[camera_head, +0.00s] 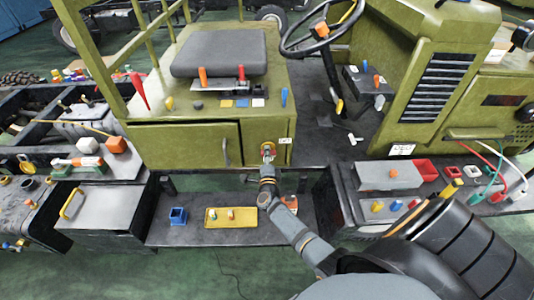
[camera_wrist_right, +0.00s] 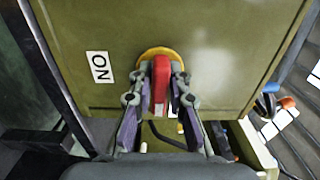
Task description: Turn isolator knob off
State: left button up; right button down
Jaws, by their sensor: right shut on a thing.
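The isolator knob is a red handle on a yellow round base. In the right wrist view the knob (camera_wrist_right: 160,88) stands on a green panel, with its red handle running along the line of my fingers. My right gripper (camera_wrist_right: 158,80) has a finger on each side of the handle and is shut on it. In the head view my right gripper (camera_head: 267,160) reaches the panel below the seat and covers most of the knob. A white label with the letters N and O (camera_wrist_right: 98,67) is left of the knob in the wrist view. My left gripper is not in view.
A grey seat (camera_head: 218,53) is above the green panel (camera_head: 185,143). A steering wheel (camera_head: 322,28) is at the upper right. A yellow tray (camera_head: 245,222) and a blue holder (camera_head: 178,216) lie on the dark shelf below. Grey boxes stand on both sides.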

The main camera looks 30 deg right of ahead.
dwell(0.4)
jog(key=c, duration=1.3)
grip_release()
jog(key=shift+s, duration=0.1)
jog(key=v, duration=1.2)
